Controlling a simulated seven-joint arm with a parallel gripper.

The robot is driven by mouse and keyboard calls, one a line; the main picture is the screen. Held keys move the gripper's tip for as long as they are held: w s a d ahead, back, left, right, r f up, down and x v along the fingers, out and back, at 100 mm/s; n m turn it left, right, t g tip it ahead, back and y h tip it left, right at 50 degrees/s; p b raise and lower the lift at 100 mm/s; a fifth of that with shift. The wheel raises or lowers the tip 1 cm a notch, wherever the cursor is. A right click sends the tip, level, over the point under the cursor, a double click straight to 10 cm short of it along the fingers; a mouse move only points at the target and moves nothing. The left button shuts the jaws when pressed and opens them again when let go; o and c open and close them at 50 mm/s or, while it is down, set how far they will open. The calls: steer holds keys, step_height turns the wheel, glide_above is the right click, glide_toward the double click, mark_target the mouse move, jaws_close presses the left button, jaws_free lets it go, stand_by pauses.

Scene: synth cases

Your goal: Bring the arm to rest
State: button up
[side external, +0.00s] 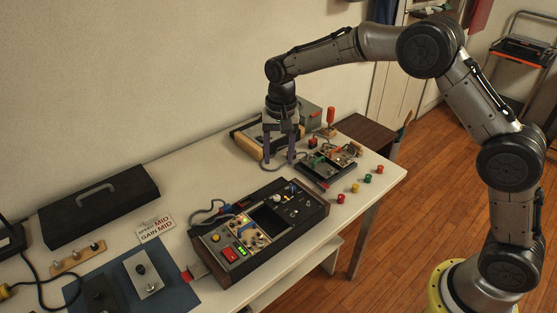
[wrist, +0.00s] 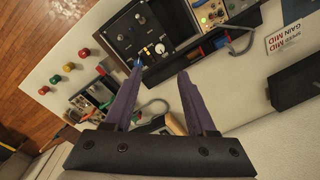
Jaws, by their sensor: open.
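My gripper (side external: 281,158) hangs down from the arm at the back of the white table (side external: 160,178). Its purple fingers stand apart with nothing between them. In the wrist view my gripper (wrist: 158,80) also shows open, its fingertips against the backdrop of the control box and table. I cannot tell how far the fingertips are above the table.
Several coloured buttons (side external: 355,187) stand near the table's right edge. A black case (side external: 100,207), a label card (side external: 155,228) and a blue mat (side external: 178,290) lie at left.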

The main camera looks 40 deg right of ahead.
steer(key=s+d+r+t, duration=0.1)
steer(key=s+r, duration=0.1)
steer(key=r, duration=0.5)
steer(key=s+d+r+t, duration=0.2)
steer(key=r, duration=0.4)
steer(key=s+d+r+t, duration=0.1)
steer(key=s+d+r, duration=0.1)
steer(key=s+r, duration=0.6)
steer(key=s+d+n+t, duration=0.2)
steer(key=s+n, duration=0.1)
steer(key=s, duration=1)
steer(key=s+f+n, duration=0.4)
steer(key=s+f, duration=0.4)
steer(key=s, duration=0.1)
steer(key=shift+f+n+g, duration=0.15)
steer(key=shift+n+g, duration=0.15)
steer(key=shift+n, duration=0.1)
